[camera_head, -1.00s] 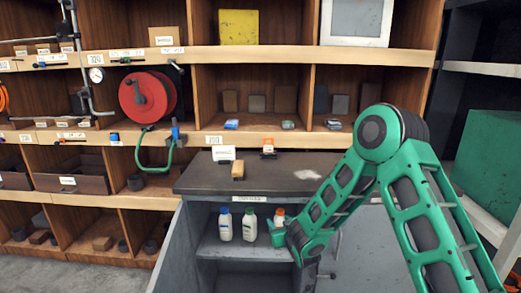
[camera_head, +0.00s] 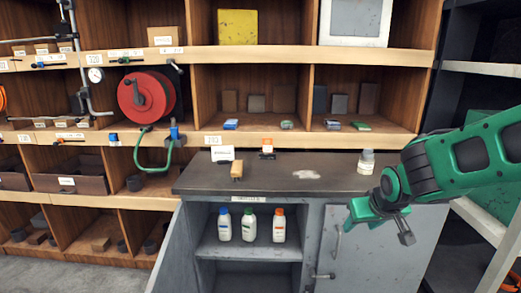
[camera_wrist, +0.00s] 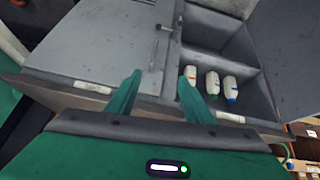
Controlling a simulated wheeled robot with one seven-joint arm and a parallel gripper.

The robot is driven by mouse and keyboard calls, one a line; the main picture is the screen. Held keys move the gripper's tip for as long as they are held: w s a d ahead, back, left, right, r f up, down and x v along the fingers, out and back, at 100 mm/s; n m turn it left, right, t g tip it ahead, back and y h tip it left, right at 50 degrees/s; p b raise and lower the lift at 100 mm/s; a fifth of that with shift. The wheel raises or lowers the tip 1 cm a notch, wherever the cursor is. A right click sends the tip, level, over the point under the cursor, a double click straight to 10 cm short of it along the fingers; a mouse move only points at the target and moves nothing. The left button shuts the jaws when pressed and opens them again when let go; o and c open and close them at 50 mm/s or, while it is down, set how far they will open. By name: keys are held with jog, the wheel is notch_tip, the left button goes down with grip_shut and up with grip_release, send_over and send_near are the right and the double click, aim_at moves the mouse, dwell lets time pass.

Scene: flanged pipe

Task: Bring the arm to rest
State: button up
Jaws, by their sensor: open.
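My gripper (camera_head: 386,212) is green and hangs in front of the cabinet's closed right door, to the right of the open compartment. In the wrist view the fingers of my gripper (camera_wrist: 158,95) stand apart with nothing between them. My arm reaches in from the right edge of the head view, and its elbow is out of the picture.
The grey cabinet (camera_head: 330,180) has its left door (camera_head: 180,255) swung open. Inside stand bottles with blue (camera_head: 224,225), green (camera_head: 249,226) and orange (camera_head: 279,225) caps. A pale jar (camera_head: 366,162) stands on the top, right. Wooden shelves (camera_head: 300,58) rise behind.

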jog(key=s+d+m+g, duration=0.2)
jog(key=s+d, duration=0.2)
jog(key=s, duration=0.6)
jog(key=s+d+m+g, duration=0.2)
jog(key=s+d, duration=0.3)
jog(key=s, duration=0.4)
jog(key=s+d+m+g, duration=0.2)
jog(key=s+d+m, duration=0.1)
jog(key=s, duration=0.7)
jog(key=shift+s+d+r+g+y, duration=0.2)
jog(key=shift+s+d+g+y, duration=0.15)
jog(key=shift+d, duration=0.4)
jog(key=c, duration=0.4)
jog(key=shift+w+a, duration=0.1)
jog(key=shift+a, duration=0.05)
